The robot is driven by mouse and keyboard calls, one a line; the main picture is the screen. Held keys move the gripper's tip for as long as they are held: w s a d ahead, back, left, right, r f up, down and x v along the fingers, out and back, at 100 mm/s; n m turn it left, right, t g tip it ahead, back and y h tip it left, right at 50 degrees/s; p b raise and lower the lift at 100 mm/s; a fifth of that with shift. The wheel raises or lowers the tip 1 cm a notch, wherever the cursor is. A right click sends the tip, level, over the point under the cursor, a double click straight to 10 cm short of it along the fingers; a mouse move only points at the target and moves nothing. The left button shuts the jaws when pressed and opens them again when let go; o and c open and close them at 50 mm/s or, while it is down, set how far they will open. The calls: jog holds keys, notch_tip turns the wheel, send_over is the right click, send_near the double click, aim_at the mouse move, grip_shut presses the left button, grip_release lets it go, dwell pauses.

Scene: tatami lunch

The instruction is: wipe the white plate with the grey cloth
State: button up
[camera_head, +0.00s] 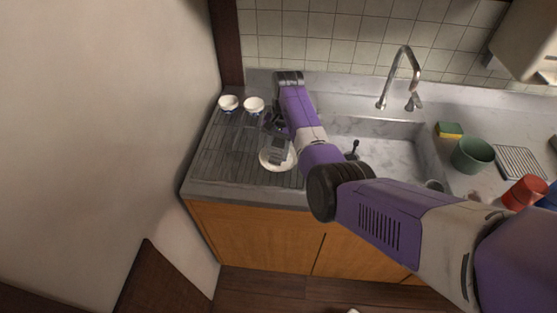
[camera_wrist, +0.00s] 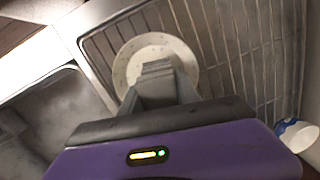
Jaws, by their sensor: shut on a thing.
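The white plate (camera_head: 268,163) lies on the draining rack, left of the sink. It also shows in the wrist view (camera_wrist: 124,64), its middle covered by my gripper. My gripper (camera_head: 279,147) points down over the plate and is shut on the grey cloth (camera_wrist: 158,68). The cloth is a small grey piece at the fingertips, over the plate's middle. It is hard to tell apart from the grey fingers. I cannot tell whether it touches the plate.
Two white cups (camera_head: 228,103) (camera_head: 254,105) stand behind the plate on the rack (camera_head: 213,160). The sink (camera_head: 390,160) and tap (camera_head: 402,72) are to the right. A sponge (camera_head: 449,129), green pot (camera_head: 472,155) and red cup (camera_head: 525,192) stand farther right. A wall borders the left.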

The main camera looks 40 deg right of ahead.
jog(key=shift+m, duration=0.9)
jog(key=m, duration=0.5)
jog(key=shift+s+a+t+h, duration=0.2)
jog(key=shift+t+h, duration=0.1)
jog(key=shift+t, duration=0.1)
jog(key=m, duration=0.7)
jog(key=shift+s+a+h, duration=0.1)
jog(key=shift+s+h, duration=0.1)
jog(key=shift+h, duration=0.2)
jog(key=n, duration=0.6)
jog(key=shift+d+y, duration=0.25)
jog(key=shift+y, duration=0.15)
jog(key=n, duration=0.4)
jog(key=shift+d, duration=0.1)
jog(key=n, duration=0.3)
jog(key=shift+n+g+y, duration=0.3)
jog(key=shift+n+g, duration=0.1)
